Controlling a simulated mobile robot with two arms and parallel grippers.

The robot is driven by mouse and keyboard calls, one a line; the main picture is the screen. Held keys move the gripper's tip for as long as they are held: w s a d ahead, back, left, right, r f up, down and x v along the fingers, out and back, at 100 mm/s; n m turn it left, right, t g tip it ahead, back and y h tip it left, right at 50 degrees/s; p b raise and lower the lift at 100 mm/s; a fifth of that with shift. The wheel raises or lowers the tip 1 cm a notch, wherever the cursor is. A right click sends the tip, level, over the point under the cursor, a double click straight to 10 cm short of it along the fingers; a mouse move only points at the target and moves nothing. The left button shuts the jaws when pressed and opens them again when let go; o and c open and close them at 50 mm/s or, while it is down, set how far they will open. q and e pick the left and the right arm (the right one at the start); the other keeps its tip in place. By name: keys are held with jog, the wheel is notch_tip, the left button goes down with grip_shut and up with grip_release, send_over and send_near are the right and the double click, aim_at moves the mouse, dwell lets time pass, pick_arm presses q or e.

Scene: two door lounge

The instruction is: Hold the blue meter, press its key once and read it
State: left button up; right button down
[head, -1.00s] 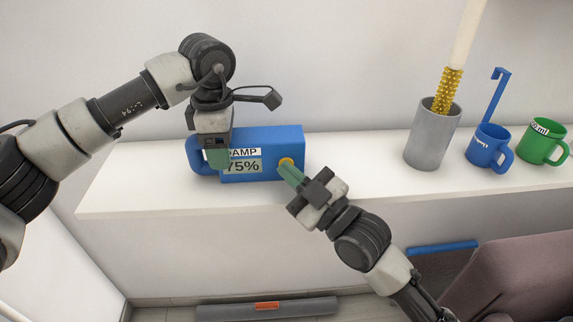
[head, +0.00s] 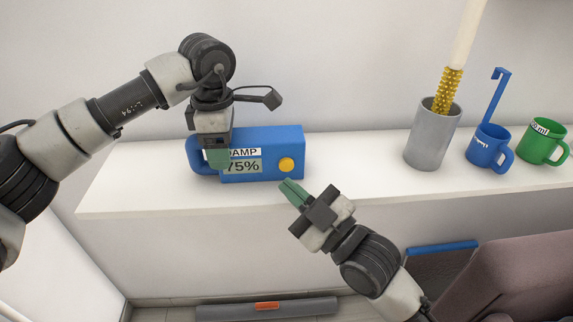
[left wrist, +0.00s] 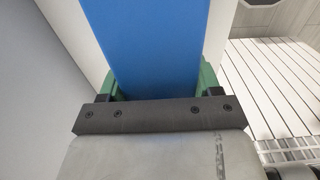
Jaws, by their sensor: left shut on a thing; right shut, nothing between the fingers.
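The blue meter (head: 262,138) stands on the white shelf in the head view. Its front has a label, partly hidden, that ends in "AMP", a display (head: 245,166) that reads 75%, and a round yellow key (head: 287,165). My left gripper (head: 217,158) is shut on the meter near its left end, beside its handle. In the left wrist view the blue meter (left wrist: 150,45) fills the space between the green fingers (left wrist: 160,85). My right gripper (head: 287,188) is shut and empty, below and in front of the key, apart from it.
The white shelf (head: 350,180) runs along the wall. To the right stand a grey cylinder (head: 430,140) holding a yellow-studded brush, a blue mug (head: 487,148) with a blue hooked piece, and a green mug (head: 541,146). A brownish sofa (head: 520,270) is at lower right.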

pick_arm(q)
jog(key=shift+f, duration=0.1)
pick_arm(e)
jog(key=shift+s, duration=1.25)
pick_arm(q)
jog(key=o, duration=0.9)
jog(key=shift+o, duration=0.2)
